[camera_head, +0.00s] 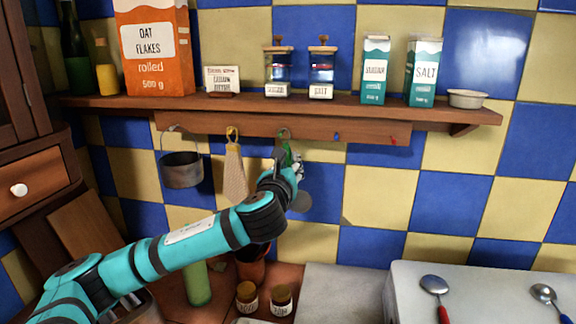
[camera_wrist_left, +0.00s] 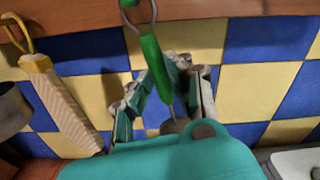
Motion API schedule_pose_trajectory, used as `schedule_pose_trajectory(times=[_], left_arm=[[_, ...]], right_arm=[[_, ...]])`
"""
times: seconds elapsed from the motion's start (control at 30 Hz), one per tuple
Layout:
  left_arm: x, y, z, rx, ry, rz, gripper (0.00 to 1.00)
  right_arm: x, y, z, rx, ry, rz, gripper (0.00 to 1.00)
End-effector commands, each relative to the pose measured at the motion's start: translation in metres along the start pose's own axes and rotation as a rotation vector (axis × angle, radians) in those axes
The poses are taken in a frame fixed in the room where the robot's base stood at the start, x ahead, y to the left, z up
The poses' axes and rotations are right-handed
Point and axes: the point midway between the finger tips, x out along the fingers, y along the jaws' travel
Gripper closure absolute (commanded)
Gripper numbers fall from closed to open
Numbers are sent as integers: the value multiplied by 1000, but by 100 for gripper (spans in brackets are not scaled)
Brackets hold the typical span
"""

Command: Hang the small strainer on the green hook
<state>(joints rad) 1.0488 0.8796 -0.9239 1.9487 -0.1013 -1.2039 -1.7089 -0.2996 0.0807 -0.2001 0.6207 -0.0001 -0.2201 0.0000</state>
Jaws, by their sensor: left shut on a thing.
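The small strainer has a green handle (camera_head: 288,153) with a wire loop at its top end; the handle also shows in the wrist view (camera_wrist_left: 152,68). Its round grey head (camera_head: 301,201) hangs low, partly hidden behind my gripper. My left gripper (camera_head: 292,172) is shut on the strainer's handle, just below the wooden rail; its fingers (camera_wrist_left: 163,92) show in the wrist view. The green hook (camera_head: 284,132) is on the rail directly above. The wire loop is at the hook; I cannot tell whether it is around it. My right gripper is not in view.
Blue (camera_head: 336,136) and red (camera_head: 393,140) hooks to the right are bare. A shelf (camera_head: 440,113) with boxes and jars runs above. Spoons (camera_head: 435,285) lie on a pale surface at lower right.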

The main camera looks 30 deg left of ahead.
Motion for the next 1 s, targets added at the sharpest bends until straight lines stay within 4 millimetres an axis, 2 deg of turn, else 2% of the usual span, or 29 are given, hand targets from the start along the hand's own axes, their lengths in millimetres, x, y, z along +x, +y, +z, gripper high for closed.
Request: schedule_pose_trajectory(times=[0.13, 0.17, 0.33, 0.67, 0.77, 1.0], left_arm=[[0, 0, 0, 0, 0, 0, 100], [0, 0, 0, 0, 0, 0, 80], [0, 0, 0, 0, 0, 0, 58], [-3, 0, 0, 0, 0, -1, 57], [-13, 0, 0, 0, 0, -1, 57], [-63, 0, -1, 1, 1, -4, 57]], right_arm=[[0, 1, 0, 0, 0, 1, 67], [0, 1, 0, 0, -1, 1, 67], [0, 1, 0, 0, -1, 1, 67], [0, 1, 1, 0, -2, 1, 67], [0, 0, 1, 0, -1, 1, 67], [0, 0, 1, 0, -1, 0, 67]])
